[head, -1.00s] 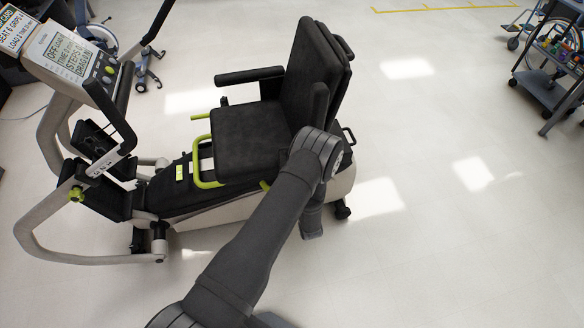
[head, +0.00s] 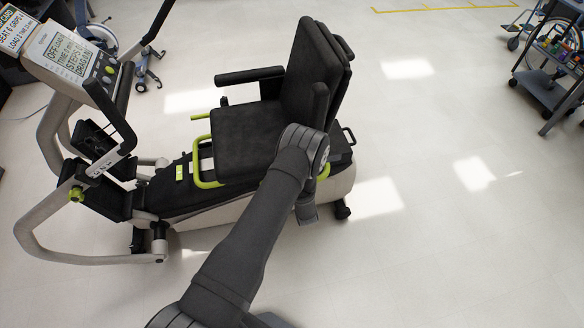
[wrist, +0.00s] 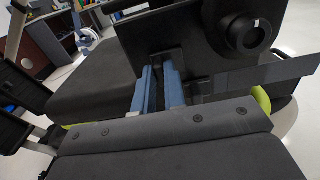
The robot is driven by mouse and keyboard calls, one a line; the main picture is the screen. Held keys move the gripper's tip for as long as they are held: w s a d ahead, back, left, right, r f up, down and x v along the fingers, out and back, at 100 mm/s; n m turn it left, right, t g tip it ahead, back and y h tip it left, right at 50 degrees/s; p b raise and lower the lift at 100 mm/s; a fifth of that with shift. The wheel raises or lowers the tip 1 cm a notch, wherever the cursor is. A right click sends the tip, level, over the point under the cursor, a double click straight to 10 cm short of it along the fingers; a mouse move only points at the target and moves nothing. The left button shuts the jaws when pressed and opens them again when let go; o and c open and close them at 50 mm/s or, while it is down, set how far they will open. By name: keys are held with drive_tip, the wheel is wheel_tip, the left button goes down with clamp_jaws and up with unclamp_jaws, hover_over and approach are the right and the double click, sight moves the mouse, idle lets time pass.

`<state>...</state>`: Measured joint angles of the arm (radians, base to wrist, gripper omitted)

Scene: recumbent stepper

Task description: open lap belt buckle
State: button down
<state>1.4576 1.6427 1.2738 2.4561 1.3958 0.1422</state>
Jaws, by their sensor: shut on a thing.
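My gripper (wrist: 158,88) shows in the wrist view as two blue fingers with a narrow dark strip between them, and it is shut on that strip. In the head view the black seat (head: 243,140) of the stepper is at the middle. My arm crosses in front of the seat's near side and hides my gripper there.
The seat's backrest (head: 309,75) and armrest (head: 250,75) rise beside my arm. Green levers (head: 203,170) stick out by the seat. The stepper's console (head: 75,55) and handles stand at the left. A cart (head: 550,85) stands far right.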

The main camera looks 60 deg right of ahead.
drive_tip(key=shift+s+d+n+t+y, duration=0.15)
drive_tip(key=shift+s+n+t+y, duration=0.2)
drive_tip(key=shift+n+t+y, duration=0.55)
drive_tip(key=shift+s+d+n+t+y, duration=0.15)
drive_tip(key=shift+s+n+t+y, duration=0.4)
drive_tip(key=shift+y, duration=0.7)
drive_tip(key=shift+s+d+n+t+y, duration=0.15)
drive_tip(key=shift+n+t+y, duration=0.4)
drive_tip(key=shift+n+y, duration=0.45)
drive_tip(key=c, duration=1.5)
unclamp_jaws()
drive_tip(key=v, duration=1.7)
drive_tip(key=shift+s+a, duration=0.1)
drive_tip(key=shift+s, duration=0.05)
